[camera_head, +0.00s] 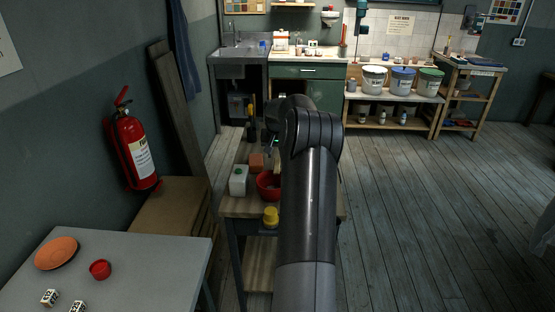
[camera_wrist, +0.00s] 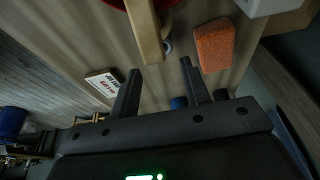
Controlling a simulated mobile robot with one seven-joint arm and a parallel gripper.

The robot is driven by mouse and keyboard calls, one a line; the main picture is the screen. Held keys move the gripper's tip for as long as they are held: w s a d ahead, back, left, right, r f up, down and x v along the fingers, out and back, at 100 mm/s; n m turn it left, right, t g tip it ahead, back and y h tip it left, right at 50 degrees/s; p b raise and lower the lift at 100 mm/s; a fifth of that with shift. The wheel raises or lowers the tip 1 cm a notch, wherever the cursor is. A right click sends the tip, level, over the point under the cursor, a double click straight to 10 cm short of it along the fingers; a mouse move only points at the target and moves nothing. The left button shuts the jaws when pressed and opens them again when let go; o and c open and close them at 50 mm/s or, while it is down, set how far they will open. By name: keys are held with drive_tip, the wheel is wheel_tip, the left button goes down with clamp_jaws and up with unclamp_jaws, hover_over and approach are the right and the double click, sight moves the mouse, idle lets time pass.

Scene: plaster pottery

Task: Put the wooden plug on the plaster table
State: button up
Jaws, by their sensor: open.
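In the wrist view my gripper (camera_wrist: 160,66) is open, its two dark fingers apart over a wooden worktop. A pale wooden bar-like piece (camera_wrist: 145,32) reaches down from the top edge, its near end close to the space between the fingertips. It may be the wooden plug, but I cannot tell for sure. I cannot see whether it touches a finger. In the head view my arm hides most of this area. The wooden worktop (camera_head: 240,207) shows there; a grey table (camera_head: 150,262) stands at lower left. I cannot tell which is the plaster table.
An orange block (camera_wrist: 214,45) lies right of the fingers, a small white labelled box (camera_wrist: 103,83) left. A red bowl (camera_head: 267,187), white container (camera_head: 238,181) and yellow item (camera_head: 271,218) crowd the worktop. The grey table holds a terracotta plate (camera_head: 56,253) and red cup (camera_head: 100,270); its middle is clear.

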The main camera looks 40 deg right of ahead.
drive_tip(key=v, duration=0.8)
drive_tip(key=s+a+r+n, duration=0.2)
drive_tip(key=s+a+r, duration=0.15)
drive_tip(key=a, duration=0.65)
drive_tip(key=s+a+r+n+t, duration=0.15)
drive_tip(key=a+r, duration=0.35)
drive_tip(key=a, duration=0.5)
drive_tip(key=s+a+r+n, duration=0.1)
drive_tip(key=s+a+r, duration=0.25)
drive_tip(key=a, duration=0.55)
drive_tip(key=s+a+f+n+t+y, duration=0.1)
drive_tip(key=s+a+f+n, duration=0.1)
drive_tip(key=s+a, duration=0.7)
drive_tip(key=s+a+f+n+y, duration=0.1)
drive_tip(key=s+a+f+n, duration=0.1)
drive_tip(key=s+a, duration=0.7)
drive_tip(key=s, duration=0.5)
drive_tip(key=shift+s+f+t, duration=0.35)
drive_tip(key=shift+f, duration=0.05)
drive_tip(key=shift+o, duration=0.4)
drive_tip(key=shift+n, duration=0.25)
